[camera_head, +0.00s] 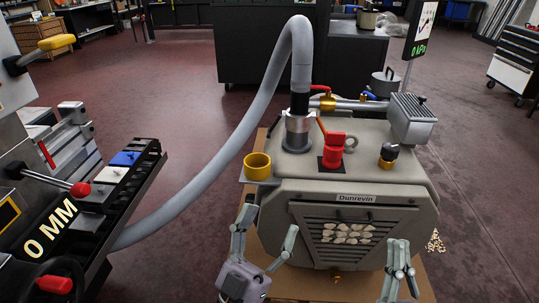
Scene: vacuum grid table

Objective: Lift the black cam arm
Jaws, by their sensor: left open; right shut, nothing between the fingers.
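A row of small coloured blocks sits on the black rail of the machine at the left: a black one (139,146), a blue one (125,158) and a white one (112,174). The black block is at the far end. I cannot tell for certain which black part is the cam arm. My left gripper (268,226) is open and empty, in front of the beige Dunrevin unit (300,188), well right of the row. My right gripper (398,248) is shut and empty, near the unit's right front corner. Neither gripper touches the coloured blocks.
A thick grey hose (228,145) arches between the left machine and the unit. The unit carries a yellow cup (257,167), a red valve (334,150) and a gauge post reading 0 kPa. A lever with a red knob (80,189) juts from the left machine.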

